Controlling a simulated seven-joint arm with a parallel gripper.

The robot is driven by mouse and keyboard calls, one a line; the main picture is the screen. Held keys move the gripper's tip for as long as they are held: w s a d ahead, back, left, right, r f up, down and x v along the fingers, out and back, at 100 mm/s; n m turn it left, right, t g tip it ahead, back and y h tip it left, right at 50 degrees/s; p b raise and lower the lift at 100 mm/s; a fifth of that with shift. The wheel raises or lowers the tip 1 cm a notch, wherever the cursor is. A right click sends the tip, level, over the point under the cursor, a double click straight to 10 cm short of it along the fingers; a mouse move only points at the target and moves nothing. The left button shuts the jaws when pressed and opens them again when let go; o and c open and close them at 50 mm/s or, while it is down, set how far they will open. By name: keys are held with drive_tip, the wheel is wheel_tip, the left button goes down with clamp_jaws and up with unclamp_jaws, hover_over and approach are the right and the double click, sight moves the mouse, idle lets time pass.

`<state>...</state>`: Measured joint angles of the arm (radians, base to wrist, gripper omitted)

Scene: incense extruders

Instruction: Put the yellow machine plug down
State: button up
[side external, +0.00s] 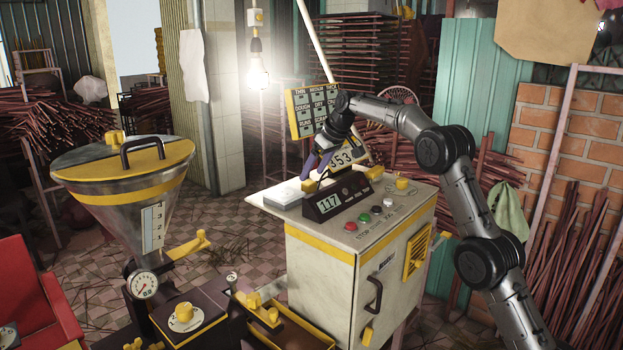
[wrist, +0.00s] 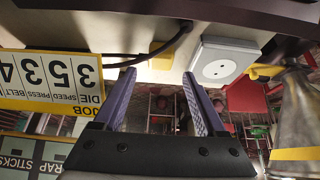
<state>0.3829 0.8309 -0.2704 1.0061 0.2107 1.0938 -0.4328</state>
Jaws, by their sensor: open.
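The yellow machine plug (wrist: 170,46) rests on the pale cabinet top in the wrist view, which is upside down. A dark cord (wrist: 125,60) runs from its left side. A white socket box (wrist: 222,62) with a round two-hole face is just right of the plug, apart from it. My gripper (wrist: 159,74) is open, with its two purple-grey fingers apart and nothing between them. The plug lies just beyond the fingertips, between their lines.
The cabinet (side external: 320,270) carries the 117 display (side external: 328,203), several coloured buttons and a yellow knob (side external: 402,183). A yellow sign (wrist: 50,80) reading 3534 stands close beside my gripper. A hopper (side external: 125,195) with a yellow lid stands left.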

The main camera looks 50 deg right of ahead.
drive_tip(key=v, duration=0.9)
drive_tip(key=s+a+r, duration=0.3)
drive_tip(key=s+a, duration=1.1)
drive_tip(key=s, duration=0.4)
drive_tip(key=s+a+f, duration=0.3)
drive_tip(key=s+f, duration=0.4)
drive_tip(key=s, duration=0.4)
drive_tip(key=s+a+f, duration=0.3)
drive_tip(key=s+f, duration=0.4)
drive_tip(key=s, duration=0.5)
drive_tip(key=shift+a, duration=0.25)
